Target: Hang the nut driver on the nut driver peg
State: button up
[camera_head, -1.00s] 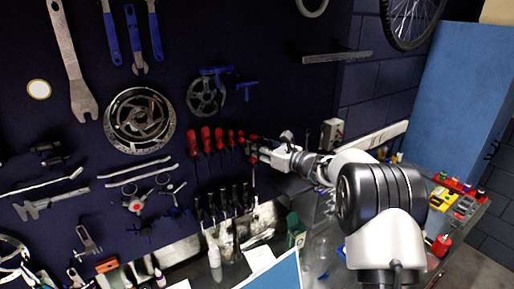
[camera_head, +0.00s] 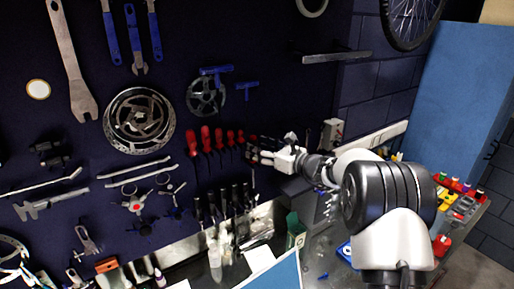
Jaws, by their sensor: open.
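A row of red-handled drivers (camera_head: 218,138) hangs upright on the dark tool wall, left of my gripper. At the right end of this row, a driver with a reddish handle (camera_head: 252,139) is partly hidden by my fingers, and its thin shaft points down below them. It may be the nut driver, but it is too small to be sure. My gripper (camera_head: 257,152) is open and reaches left to the wall around or just beside this driver. Whether the fingers touch it cannot be told. The peg is hidden.
Dark-handled tools (camera_head: 223,200) hang just below. Blue-handled T-tools (camera_head: 246,90) hang above, and a metal shelf (camera_head: 336,57) sticks out at the upper right. Bottles (camera_head: 214,255) and a green box (camera_head: 295,231) stand on the bench below.

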jog(key=f+v, duration=0.1)
jog(key=v, duration=0.9)
jog(key=s+a+f+n+g+h+b, duration=0.1)
jog(key=s+a+n+g+b, duration=0.15)
jog(key=s+n, duration=0.4)
jog(key=s+a+f+n+g+h+b, duration=0.2)
jog(key=s+n+b, duration=0.1)
jog(key=s, duration=0.7)
jog(key=s+a+f+n+g+h+b, duration=0.1)
jog(key=s+a+n+g+b, duration=0.2)
jog(key=s, duration=0.6)
jog(key=s+d+f+n+h+b, duration=0.3)
jog(key=s+d+f+n, duration=0.3)
jog(key=s, duration=0.4)
jog(key=s+d+f+n+h+b, duration=0.4)
jog(key=s+d+f+n+h, duration=0.2)
jog(key=s, duration=0.4)
jog(key=shift+d+f+n+t, duration=0.5)
jog(key=shift+d+n, duration=0.35)
jog(key=shift+d, duration=0.25)
